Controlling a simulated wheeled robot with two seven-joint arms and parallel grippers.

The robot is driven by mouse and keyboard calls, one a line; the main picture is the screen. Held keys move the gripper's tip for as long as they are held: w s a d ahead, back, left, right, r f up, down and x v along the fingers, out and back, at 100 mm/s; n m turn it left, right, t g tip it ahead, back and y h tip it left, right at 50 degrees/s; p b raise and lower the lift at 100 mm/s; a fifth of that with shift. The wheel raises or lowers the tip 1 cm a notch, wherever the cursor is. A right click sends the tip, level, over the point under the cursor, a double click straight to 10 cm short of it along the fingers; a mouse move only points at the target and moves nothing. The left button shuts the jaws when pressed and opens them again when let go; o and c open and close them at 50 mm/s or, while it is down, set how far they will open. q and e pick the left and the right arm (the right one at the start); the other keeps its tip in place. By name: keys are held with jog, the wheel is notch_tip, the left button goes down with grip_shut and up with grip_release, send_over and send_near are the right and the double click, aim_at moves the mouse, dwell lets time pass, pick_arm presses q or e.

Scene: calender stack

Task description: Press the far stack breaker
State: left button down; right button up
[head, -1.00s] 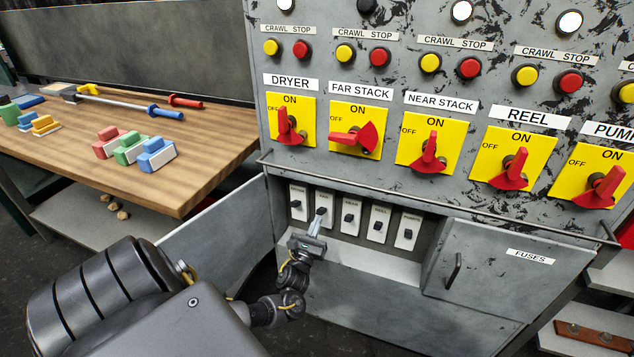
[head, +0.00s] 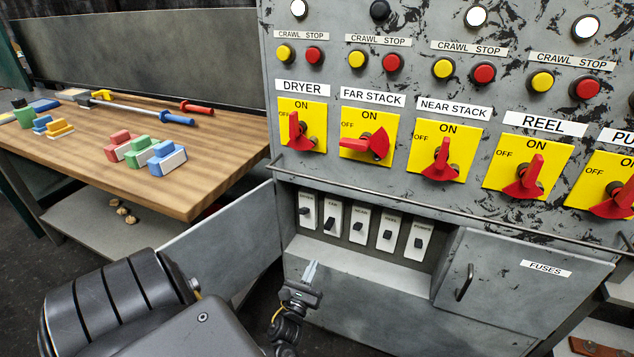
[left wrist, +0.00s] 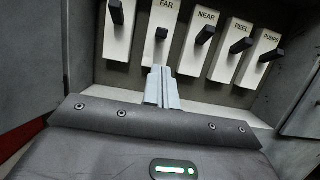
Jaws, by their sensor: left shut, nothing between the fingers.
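The far breaker (head: 332,218) is a white plate with a small black toggle, second from the left in a row in the open lower compartment. In the left wrist view its plate, labelled FAR (left wrist: 163,20), stands just beyond my fingertips. Its toggle looks short and set lower on the plate. My left gripper (head: 312,268) is shut and empty, below and in front of the far breaker and apart from its toggle. Its fingertips (left wrist: 161,72) point up at the lower part of that plate. My right gripper is not in view.
The near breaker (head: 359,226) and others flank it closely. An open door (head: 225,245) is at the left, a shut FUSES door (head: 520,290) at the right. A rail (head: 400,200) runs above. The red FAR STACK handle (head: 368,144) lies sideways; neighbouring handles point upward.

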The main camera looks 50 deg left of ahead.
pick_arm(q)
jog(key=shift+s+d+f, duration=0.2)
jog(key=shift+s+d, duration=0.05)
jog(key=shift+s, duration=0.4)
jog(key=s+d+f+n+g+h, duration=0.1)
jog(key=s+d+f+n+g, duration=0.15)
jog(key=f+n, duration=0.45)
jog(key=s+d+f+n+g+h, duration=0.2)
jog(key=s+f+n+g, duration=0.2)
jog(key=f, duration=0.5)
jog(key=s+d+f+n+g+h, duration=0.1)
jog(key=s+d+f+n+g, duration=0.1)
jog(key=s+f+n+g, duration=0.35)
jog(key=s+d+f+n+g+h, duration=0.2)
jog(key=s+d+f+n, duration=0.3)
jog(key=s, duration=0.3)
jog(key=s+d+f+n+g+h, duration=0.2)
jog(key=s+d+f+n+g, duration=0.1)
jog(key=s+d+f+n, duration=0.3)
jog(key=shift+s+f+n+g, duration=0.2)
jog(key=shift+s+n+g, duration=0.2)
jog(key=shift+s+n, duration=0.45)
jog(key=shift+s+m, duration=0.25)
jog(key=shift+m, duration=0.05)
